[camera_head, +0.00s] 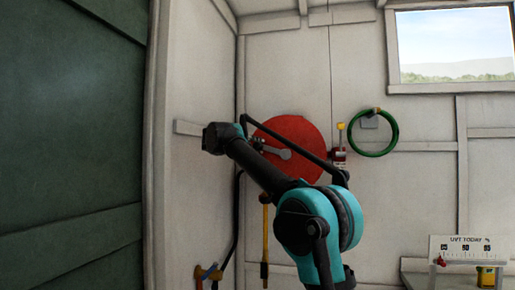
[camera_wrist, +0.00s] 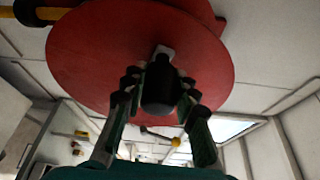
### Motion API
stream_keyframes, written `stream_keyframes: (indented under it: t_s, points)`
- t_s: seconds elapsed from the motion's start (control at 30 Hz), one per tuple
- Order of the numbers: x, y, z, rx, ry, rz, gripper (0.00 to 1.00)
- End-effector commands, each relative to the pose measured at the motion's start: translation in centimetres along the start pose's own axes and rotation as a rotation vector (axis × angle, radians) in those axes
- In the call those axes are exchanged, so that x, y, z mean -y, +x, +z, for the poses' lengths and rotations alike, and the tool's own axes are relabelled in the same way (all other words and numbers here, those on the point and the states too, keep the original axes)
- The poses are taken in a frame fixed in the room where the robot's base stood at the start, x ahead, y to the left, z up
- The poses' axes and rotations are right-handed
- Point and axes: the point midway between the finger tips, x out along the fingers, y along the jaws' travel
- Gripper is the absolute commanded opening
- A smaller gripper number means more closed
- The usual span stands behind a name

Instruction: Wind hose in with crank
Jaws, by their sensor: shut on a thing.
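The red reel disc (camera_head: 304,128) is on the back wall, partly behind my arm in the head view. In the wrist view its red face (camera_wrist: 85,55) fills the upper middle. A grey crank arm (camera_head: 277,152) lies across the disc, and its grey end (camera_wrist: 162,52) shows in the wrist view. My gripper (camera_wrist: 160,82) is shut on the black crank handle (camera_wrist: 160,95), with a finger on each side of it. In the head view the gripper is small and its fingers are hard to make out. A black hose (camera_head: 236,215) hangs down left of the reel.
A yellow pole (camera_head: 265,235) stands below the reel.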

Motion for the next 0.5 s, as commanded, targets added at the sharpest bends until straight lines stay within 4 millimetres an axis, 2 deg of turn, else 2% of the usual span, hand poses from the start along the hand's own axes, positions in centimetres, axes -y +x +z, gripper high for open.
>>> stream_keyframes:
  t_s: [0.03, 0.07, 0.2, 0.23, 0.5]
  points:
    - [0.12, 0.0, 0.04, 0.002, -0.002, -0.003, 0.0]
    - [0.12, 0.0, 0.03, 0.002, -0.002, -0.003, 0.29]
    - [0.08, 0.0, 0.02, 0.001, -0.002, -0.003, 0.47]
    - [0.07, 0.0, 0.01, 0.001, -0.002, -0.002, 0.49]
    - [0.03, -0.04, 0.0, 0.0, -0.002, -0.001, 0.49]
